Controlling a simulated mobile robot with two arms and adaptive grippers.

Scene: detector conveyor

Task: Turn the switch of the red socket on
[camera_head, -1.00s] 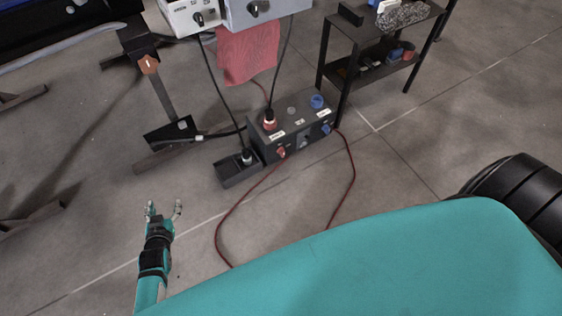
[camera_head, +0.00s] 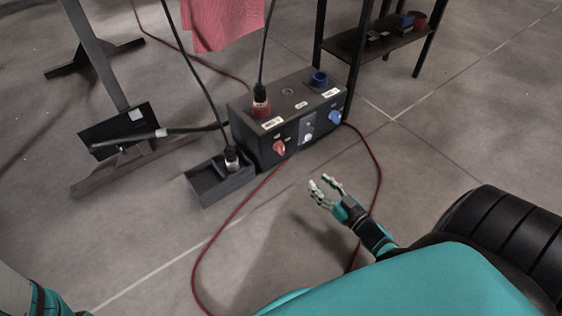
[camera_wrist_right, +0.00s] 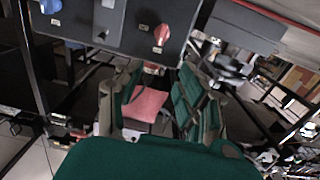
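The dark socket box (camera_head: 244,125) stands on the floor in the head view. The red socket (camera_head: 260,107) on its top holds a black plug and cable. The red switch (camera_head: 279,148) is a knob on the front face, below the red socket; its exact setting is hard to read. It also shows at the top of the right wrist view (camera_wrist_right: 162,35). My right gripper (camera_head: 325,186) is open and empty, in front of the box and apart from it. Its two fingers are spread in the right wrist view (camera_wrist_right: 159,70). My left gripper is out of view.
A blue socket (camera_head: 319,78) and blue switch (camera_head: 335,118) are on the box's right. A small black tray (camera_head: 210,188) with a plug sits at its left. Red cable (camera_head: 228,222) loops over the floor. A black shelf (camera_head: 345,44) stands behind; a red cloth (camera_head: 225,24) hangs at the back.

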